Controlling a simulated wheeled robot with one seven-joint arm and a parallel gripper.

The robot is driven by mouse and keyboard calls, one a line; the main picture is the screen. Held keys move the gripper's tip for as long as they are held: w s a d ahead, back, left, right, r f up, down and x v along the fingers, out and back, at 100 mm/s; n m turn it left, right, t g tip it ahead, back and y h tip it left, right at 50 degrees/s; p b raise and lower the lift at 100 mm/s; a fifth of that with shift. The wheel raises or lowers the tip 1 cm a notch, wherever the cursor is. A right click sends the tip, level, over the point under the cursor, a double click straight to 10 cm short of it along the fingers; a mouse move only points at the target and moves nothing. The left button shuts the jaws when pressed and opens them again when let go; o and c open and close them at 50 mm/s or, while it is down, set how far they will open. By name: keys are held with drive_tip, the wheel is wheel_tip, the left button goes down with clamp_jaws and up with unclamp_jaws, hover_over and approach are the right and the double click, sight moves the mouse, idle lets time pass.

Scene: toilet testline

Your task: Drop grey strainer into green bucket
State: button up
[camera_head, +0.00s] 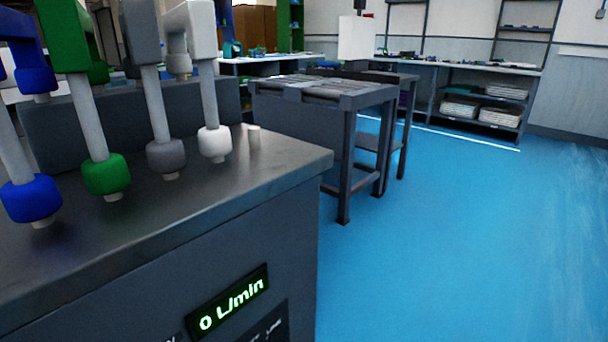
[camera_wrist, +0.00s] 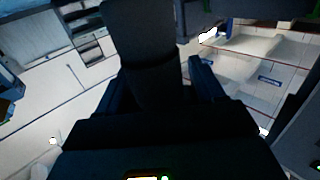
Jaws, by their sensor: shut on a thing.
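My gripper (camera_wrist: 162,88) shows as a dark shape in the middle of the wrist view. It is shut on a dark piece that I take to be the grey strainer (camera_wrist: 140,45), which sticks up toward the top edge. The piece is in deep shadow, so its colour and exact shape are hard to tell. My gripper is out of the head view. I cannot make out a green bucket in either view.
A metal-topped test bench (camera_head: 230,190) with a lit flow display (camera_head: 233,303) fills the left of the head view. Blue, green (camera_head: 106,175), grey and white fixtures stand on it. A dark slatted table (camera_head: 322,92) stands beyond. Blue floor (camera_head: 470,240) is clear at right.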

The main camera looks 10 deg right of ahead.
drive_tip(key=shift+f+b, duration=1.85)
drive_tip(key=shift+f, duration=0.45)
drive_tip(key=o, duration=1.2)
drive_tip(key=p+v, duration=0.2)
drive_tip(key=v, duration=0.6)
